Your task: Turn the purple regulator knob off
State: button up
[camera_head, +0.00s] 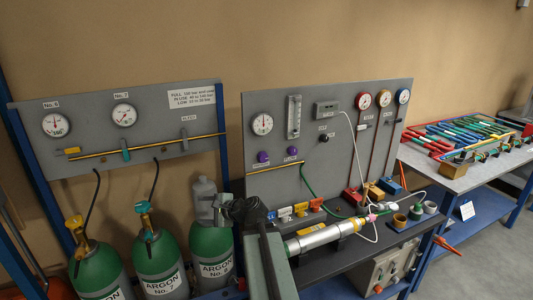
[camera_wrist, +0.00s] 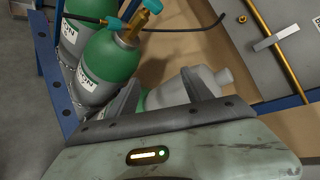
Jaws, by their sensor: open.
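Two purple knobs, a left one (camera_head: 263,156) and a right one (camera_head: 291,151), sit side by side on the grey middle panel (camera_head: 350,110). They are below a round gauge (camera_head: 262,124) and above a yellow pipe. I cannot read their settings. My gripper (camera_head: 238,210) is below and left of the knobs in the head view, in front of the grey-capped cylinder. In the wrist view my gripper (camera_wrist: 162,85) is open, with the grey cylinder top (camera_wrist: 200,83) showing beyond and between its fingers. The knobs do not show in the wrist view.
Green argon cylinders (camera_head: 158,250) stand at the lower left, under a panel (camera_head: 80,128) with two gauges. A dark bench (camera_head: 345,262) with a metal tube (camera_head: 318,240), hoses and small blocks lies below the middle panel. Another table (camera_head: 460,180) is at the right.

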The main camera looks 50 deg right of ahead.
jog(key=s+d+r+m+t+h, duration=0.3)
jog(key=d+r+m, duration=0.3)
jog(key=d, duration=0.5)
jog(key=m+t+h+p, duration=0.1)
jog(key=m+h, duration=0.5)
jog(key=m, duration=0.3)
send_near(265, 158)
jog(key=w, duration=0.1)
jog(key=x, duration=0.8)
jog(key=shift+w+d, duration=0.2)
jog(key=c, duration=1.2)
jog(key=shift+d, duration=0.4)
grip_shut()
jog(key=shift+a, duration=0.3)
